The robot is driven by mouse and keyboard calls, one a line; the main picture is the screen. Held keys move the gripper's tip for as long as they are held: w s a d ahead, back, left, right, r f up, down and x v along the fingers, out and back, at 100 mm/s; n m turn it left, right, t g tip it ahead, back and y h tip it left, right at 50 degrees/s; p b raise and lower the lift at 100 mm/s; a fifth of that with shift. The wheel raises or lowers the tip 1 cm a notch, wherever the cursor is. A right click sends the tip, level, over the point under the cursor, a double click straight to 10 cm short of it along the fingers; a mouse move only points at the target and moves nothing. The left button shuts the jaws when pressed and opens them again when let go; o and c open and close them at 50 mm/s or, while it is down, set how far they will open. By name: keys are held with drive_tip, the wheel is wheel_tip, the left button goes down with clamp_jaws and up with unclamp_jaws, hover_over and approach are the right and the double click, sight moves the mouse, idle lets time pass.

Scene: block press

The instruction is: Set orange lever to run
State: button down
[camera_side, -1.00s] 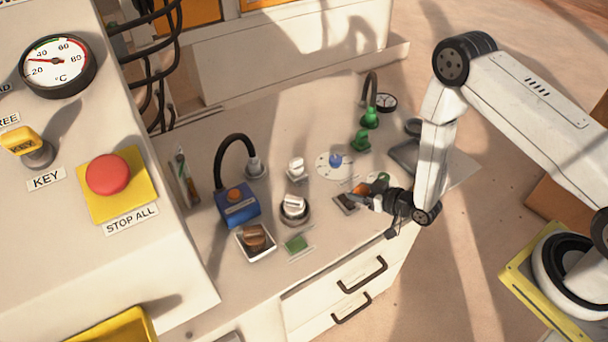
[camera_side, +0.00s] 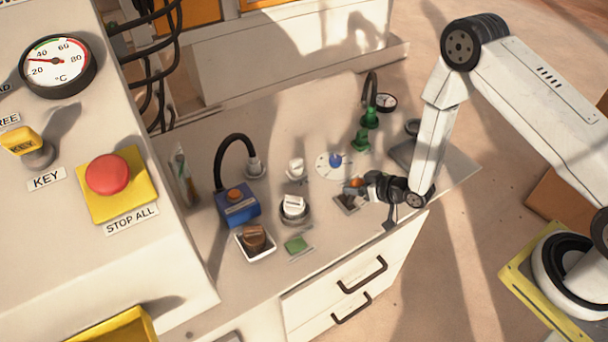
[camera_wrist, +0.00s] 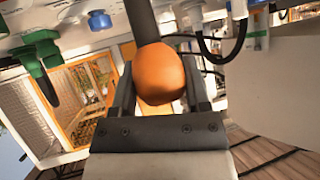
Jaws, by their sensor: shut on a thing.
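The orange lever's knob (camera_wrist: 160,75) sits between the two fingers of my gripper (camera_wrist: 160,92) in the wrist view, with its dark shaft (camera_wrist: 141,22) running up out of the frame. The fingers are shut on the knob from both sides. In the side view my gripper (camera_side: 368,186) is low over the bench, and only a small bit of the orange knob (camera_side: 356,182) shows at its tip. The lever's dark base plate (camera_side: 346,203) lies just beside the gripper. Any run marking is too small to read.
A blue knob on a white dial (camera_side: 335,160) and green fittings (camera_side: 366,130) stand behind the gripper. The bench front edge is close by.

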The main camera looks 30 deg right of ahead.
drive_tip(key=w+g, duration=0.4)
drive_tip(key=w, duration=0.4)
drive_tip(key=shift+w+f+m, duration=0.15)
drive_tip(key=shift+f+m, duration=0.25)
idle(0.5)
drive_tip(key=shift+c, duration=0.3)
unclamp_jaws()
drive_tip(key=shift+r, duration=0.1)
drive_tip(key=v, duration=0.7)
drive_tip(key=shift+s+r, duration=0.25)
drive_tip(key=shift+s, duration=0.05)
drive_tip(key=shift+d, duration=0.1)
